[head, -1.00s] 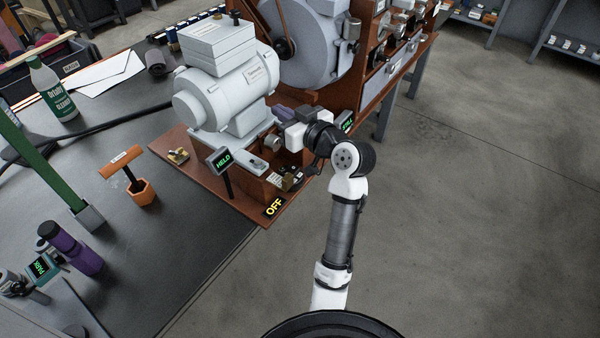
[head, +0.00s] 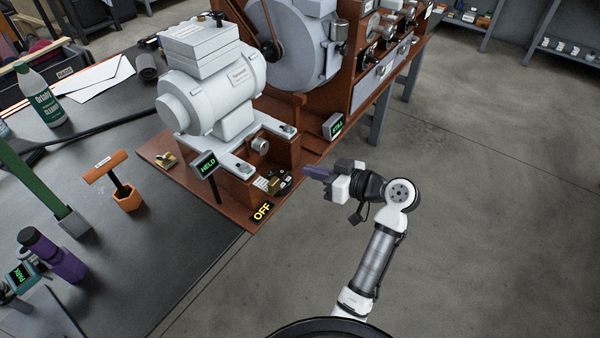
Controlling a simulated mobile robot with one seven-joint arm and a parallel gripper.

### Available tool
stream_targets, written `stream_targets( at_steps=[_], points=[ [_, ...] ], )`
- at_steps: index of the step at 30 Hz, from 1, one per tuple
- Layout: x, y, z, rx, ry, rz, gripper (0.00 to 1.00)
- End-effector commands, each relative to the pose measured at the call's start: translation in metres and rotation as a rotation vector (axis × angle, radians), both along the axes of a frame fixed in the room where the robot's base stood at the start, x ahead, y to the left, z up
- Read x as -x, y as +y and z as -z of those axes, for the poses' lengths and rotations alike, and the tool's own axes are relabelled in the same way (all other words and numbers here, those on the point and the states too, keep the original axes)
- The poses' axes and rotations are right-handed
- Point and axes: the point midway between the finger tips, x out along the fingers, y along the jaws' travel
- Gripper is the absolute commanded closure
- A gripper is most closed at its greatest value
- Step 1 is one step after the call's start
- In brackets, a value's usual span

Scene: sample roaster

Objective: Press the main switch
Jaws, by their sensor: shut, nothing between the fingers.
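What looks like the main switch is a small dark and brass fitting (head: 274,183) on the front corner of the wooden machine base. A black sign with yellow letters reading OFF (head: 261,212) sits just in front of it. My gripper (head: 308,170) is to the right of this fitting, its purple fingers shut and empty, pointing left towards the machine. The fingertips show close to the fitting in the picture; I cannot tell the gap in depth or whether they touch anything.
A grey motor (head: 215,90) stands on the wooden base (head: 235,207). A HELD display (head: 205,165) stands on a post left of the fitting, and another green display (head: 333,126) behind. An orange T-handled tool (head: 115,180) stands on the bench. Floor (head: 480,230) at right is clear.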

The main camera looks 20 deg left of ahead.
Motion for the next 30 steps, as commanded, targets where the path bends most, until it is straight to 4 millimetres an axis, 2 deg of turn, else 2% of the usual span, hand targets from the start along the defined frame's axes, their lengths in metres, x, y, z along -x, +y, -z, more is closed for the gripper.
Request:
stream_targets(
  at_steps=[13, 16, 21, 30],
  points=[
    [-0.025, 0.086, 0.020, 0.001, 0.003, -0.004, 1.00],
    [-0.021, 0.085, 0.038, 0.001, 0.007, 0.000, 1.00],
    [-0.018, 0.086, 0.055, 0.000, 0.002, 0.000, 1.00],
    [-0.017, 0.086, 0.061, 0.001, 0.000, 0.001, 1.00]
  ],
)
